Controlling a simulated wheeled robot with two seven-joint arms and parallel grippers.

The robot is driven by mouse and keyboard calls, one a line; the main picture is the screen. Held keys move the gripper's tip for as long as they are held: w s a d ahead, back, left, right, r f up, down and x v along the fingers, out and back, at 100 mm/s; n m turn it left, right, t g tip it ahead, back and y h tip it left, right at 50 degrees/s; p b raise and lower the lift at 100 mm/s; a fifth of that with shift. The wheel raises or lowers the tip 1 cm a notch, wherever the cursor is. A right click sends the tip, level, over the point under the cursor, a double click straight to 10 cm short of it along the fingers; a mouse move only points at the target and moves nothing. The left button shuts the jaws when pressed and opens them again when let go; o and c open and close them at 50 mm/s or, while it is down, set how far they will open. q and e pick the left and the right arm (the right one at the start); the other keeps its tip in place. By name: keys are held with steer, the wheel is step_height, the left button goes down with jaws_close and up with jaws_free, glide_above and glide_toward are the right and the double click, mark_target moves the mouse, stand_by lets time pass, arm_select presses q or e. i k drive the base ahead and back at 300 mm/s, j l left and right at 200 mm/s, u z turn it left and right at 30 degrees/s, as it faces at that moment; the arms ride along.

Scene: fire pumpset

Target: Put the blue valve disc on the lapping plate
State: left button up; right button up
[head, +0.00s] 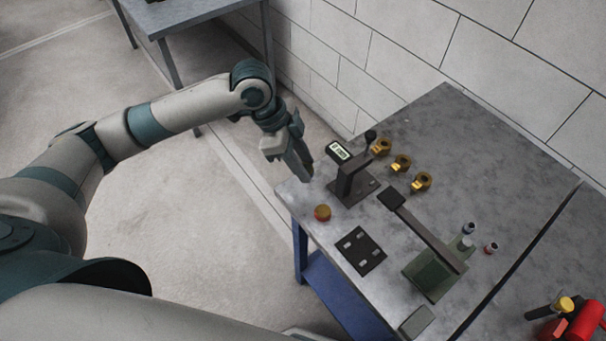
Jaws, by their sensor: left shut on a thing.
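My left gripper (303,162) is over the near-left corner of the grey bench, just left of a black stand with a lit display (340,151). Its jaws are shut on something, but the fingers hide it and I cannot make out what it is. A small piece with a dark bluish top (468,228) stands beside a green lever fixture (432,275), with a reddish-topped piece (490,248) near it. I cannot tell for sure whether the bluish piece is the valve disc. I cannot identify the lapping plate with certainty. My right gripper is not in view.
Several brass fittings (401,163) stand in a row behind the stand. A brass knob-like piece (322,212) and a black slotted plate (361,250) lie near the bench's left edge. A red tool (580,325) is at the lower right. The bench's back right is clear.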

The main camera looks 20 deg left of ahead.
mark_target(361, 249)
steer(key=k+l, duration=0.25)
steer(key=k+l+z, duration=0.15)
steer(key=l, duration=0.2)
steer(key=k+l, duration=0.25)
steer(key=k+l+z, duration=0.15)
steer(key=l, duration=0.3)
steer(key=k+l, duration=0.25)
steer(key=l+z, duration=0.05)
steer(key=l, duration=0.05)
